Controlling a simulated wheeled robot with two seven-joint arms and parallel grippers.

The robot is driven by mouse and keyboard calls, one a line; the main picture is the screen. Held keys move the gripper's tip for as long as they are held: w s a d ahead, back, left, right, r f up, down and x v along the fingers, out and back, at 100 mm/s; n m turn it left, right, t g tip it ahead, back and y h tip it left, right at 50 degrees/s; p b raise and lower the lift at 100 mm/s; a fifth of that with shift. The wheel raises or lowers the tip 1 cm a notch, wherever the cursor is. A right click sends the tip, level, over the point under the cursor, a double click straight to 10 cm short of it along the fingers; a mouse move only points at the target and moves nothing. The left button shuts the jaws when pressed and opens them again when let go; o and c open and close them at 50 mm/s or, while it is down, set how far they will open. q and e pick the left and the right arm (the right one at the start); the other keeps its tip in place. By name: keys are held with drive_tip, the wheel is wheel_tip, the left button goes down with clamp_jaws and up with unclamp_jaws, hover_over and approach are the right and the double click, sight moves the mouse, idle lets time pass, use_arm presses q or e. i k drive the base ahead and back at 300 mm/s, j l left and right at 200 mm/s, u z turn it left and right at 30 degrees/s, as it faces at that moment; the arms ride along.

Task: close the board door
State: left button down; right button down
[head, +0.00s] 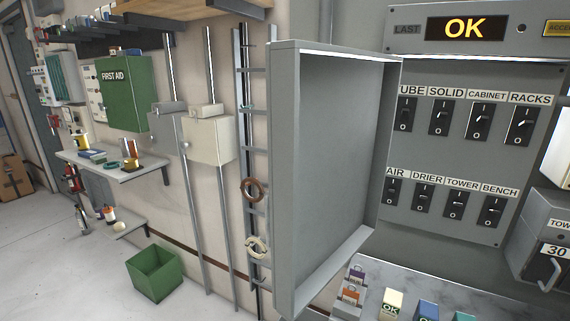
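The board door (325,150) is a grey, shallow, tray-like panel in the middle of the head view. It stands swung wide open to the left of the switch board (455,150), with its hollow inner side facing me. The board carries two rows of black switches labelled TUBE, SOLID, CABINET, RACKS and AIR, DRIER, TOWER, BENCH. The door's edge covers part of the board's left side. Neither of my grippers shows in this view.
A ledge (455,290) below the board holds small padlocks (350,295) and several coloured blocks. A grey box (545,240) stands at the right. Left of the door are a cable ladder (243,110), wall boxes and a green bin (155,273).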

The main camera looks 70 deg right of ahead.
sight(331, 109)
drive_tip(key=i+z, duration=0.3)
drive_tip(key=z, duration=0.15)
drive_tip(key=i+z, duration=0.25)
drive_tip(key=z, duration=0.25)
drive_tip(key=i+j+z, duration=0.2)
drive_tip(key=z, duration=0.25)
drive_tip(key=i+z, duration=0.15)
drive_tip(key=z, duration=0.3)
drive_tip(key=i+z, duration=0.15)
drive_tip(key=z, duration=0.3)
drive_tip(key=i+z, duration=0.2)
drive_tip(key=z, duration=0.25)
drive_tip(key=i+j+z, duration=0.1)
drive_tip(key=z, duration=0.35)
drive_tip(key=i+j+z, duration=0.1)
drive_tip(key=z, duration=0.35)
drive_tip(key=i+j+z, duration=0.1)
drive_tip(key=j+z, duration=0.2)
drive_tip(key=z, duration=0.15)
